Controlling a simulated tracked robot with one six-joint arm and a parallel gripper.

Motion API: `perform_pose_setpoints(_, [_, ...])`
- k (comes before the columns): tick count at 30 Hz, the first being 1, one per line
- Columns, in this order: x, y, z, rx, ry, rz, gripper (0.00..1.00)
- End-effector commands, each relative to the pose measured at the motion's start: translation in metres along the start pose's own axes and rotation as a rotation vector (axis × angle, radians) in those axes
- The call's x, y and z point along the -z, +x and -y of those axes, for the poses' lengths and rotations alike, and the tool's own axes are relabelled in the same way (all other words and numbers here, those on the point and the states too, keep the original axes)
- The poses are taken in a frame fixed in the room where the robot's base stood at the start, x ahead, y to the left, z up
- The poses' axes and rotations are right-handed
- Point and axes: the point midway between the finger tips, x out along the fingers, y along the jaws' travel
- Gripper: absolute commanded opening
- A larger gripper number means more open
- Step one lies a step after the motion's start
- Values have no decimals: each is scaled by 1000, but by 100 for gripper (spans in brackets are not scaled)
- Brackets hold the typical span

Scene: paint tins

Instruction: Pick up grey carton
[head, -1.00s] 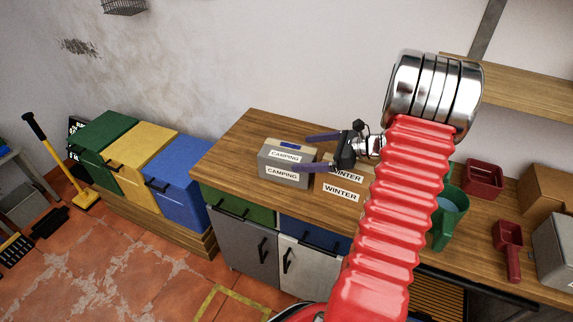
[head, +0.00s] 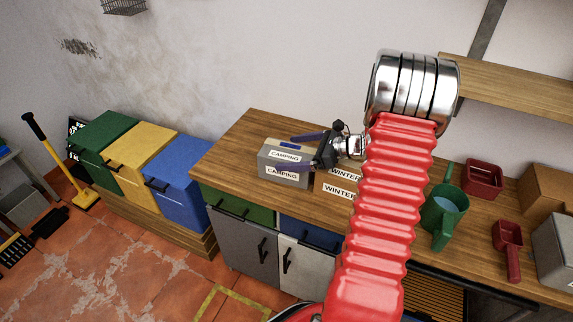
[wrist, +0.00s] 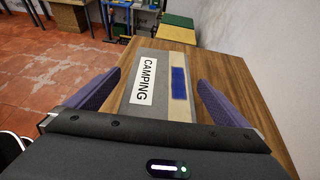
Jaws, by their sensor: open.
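The grey carton (head: 284,178) stands on the wooden worktop and carries white labels reading CAMPING. A blue patch shows on its top. In the wrist view the carton (wrist: 140,118) lies between the two purple fingers of my gripper (wrist: 150,95), with a gap on either side. In the head view my gripper (head: 289,151) is open, with one finger at the carton's far side and one in front of its near face. I cannot tell whether either finger touches it. The near finger hides part of the carton's front.
A green jug (head: 443,215), a red tub (head: 482,178) and a red scoop (head: 508,243) are further right. The worktop (head: 235,150) left of the grey carton is clear.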

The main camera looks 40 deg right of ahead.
Motion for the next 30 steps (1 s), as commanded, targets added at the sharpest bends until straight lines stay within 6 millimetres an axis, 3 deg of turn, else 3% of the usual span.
perform_pose_setpoints(5, [0,0,0,0,0,0,99])
perform_pose_setpoints(30, [0,0,0,-1,0,0,40])
